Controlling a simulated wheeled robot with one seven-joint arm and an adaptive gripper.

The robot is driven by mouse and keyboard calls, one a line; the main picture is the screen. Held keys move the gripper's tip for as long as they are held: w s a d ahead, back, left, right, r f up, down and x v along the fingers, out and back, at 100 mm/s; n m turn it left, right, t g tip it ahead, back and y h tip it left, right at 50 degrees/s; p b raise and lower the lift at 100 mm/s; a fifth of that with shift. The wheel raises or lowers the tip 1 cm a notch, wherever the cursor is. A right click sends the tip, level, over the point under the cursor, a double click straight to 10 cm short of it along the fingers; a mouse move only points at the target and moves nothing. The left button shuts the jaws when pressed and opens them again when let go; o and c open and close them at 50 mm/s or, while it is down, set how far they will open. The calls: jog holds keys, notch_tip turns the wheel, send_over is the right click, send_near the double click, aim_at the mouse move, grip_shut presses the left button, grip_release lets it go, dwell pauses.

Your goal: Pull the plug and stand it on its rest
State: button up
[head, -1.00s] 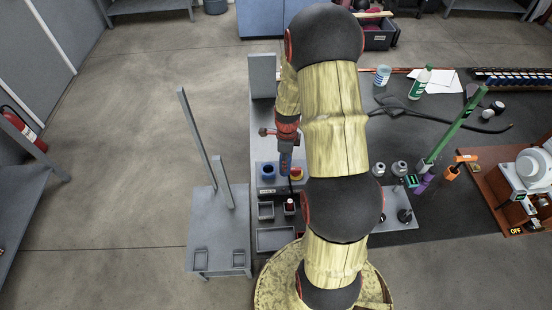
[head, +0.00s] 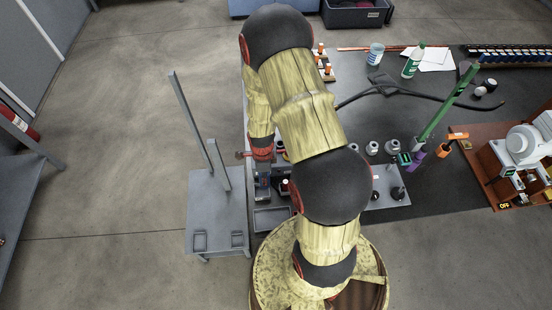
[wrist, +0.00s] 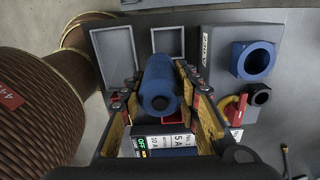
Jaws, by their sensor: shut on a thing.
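The blue plug (wrist: 158,88) is held between the two fingers of my gripper (wrist: 160,78), seen end-on in the wrist view. The plug appears clear of the blue socket (wrist: 253,60), which sits on a grey box to the right with its round hole showing. In the head view my gripper (head: 262,188) points down over the small grey trays, beside the grey stand. My arm hides much of that area. I cannot tell which part is the plug's rest.
A red and yellow switch (wrist: 235,107) and a black ring (wrist: 258,95) are near the socket. Two shallow grey trays (wrist: 168,42) lie beyond the plug. A grey stand with tall posts (head: 215,215) is left of the bench.

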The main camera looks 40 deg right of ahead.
jog(key=shift+w+a+f, duration=0.1)
jog(key=shift+a+f, duration=0.2)
jog(key=shift+f, duration=0.2)
jog(key=shift+w+a+f, duration=0.1)
jog(key=shift+a+f, duration=0.15)
jog(key=shift+f, duration=0.25)
jog(key=shift+w+d+f+m, duration=0.2)
jog(key=shift+w+d+m, duration=0.05)
jog(key=shift+w+m, duration=0.25)
jog(key=shift+w+d+f+m, duration=0.15)
jog(key=shift+w+d+m, duration=0.1)
jog(key=shift+w+m, duration=0.25)
jog(key=shift+w, duration=0.1)
jog(key=shift+f+b, duration=2.15)
jog(key=shift+f, duration=0.75)
jog(key=shift+f, duration=0.2)
jog(key=shift+f+b, duration=0.35)
jog(key=shift+b, duration=0.1)
jog(key=shift+f+b, duration=1)
jog(key=shift+f, duration=0.35)
jog(key=o, duration=1.4)
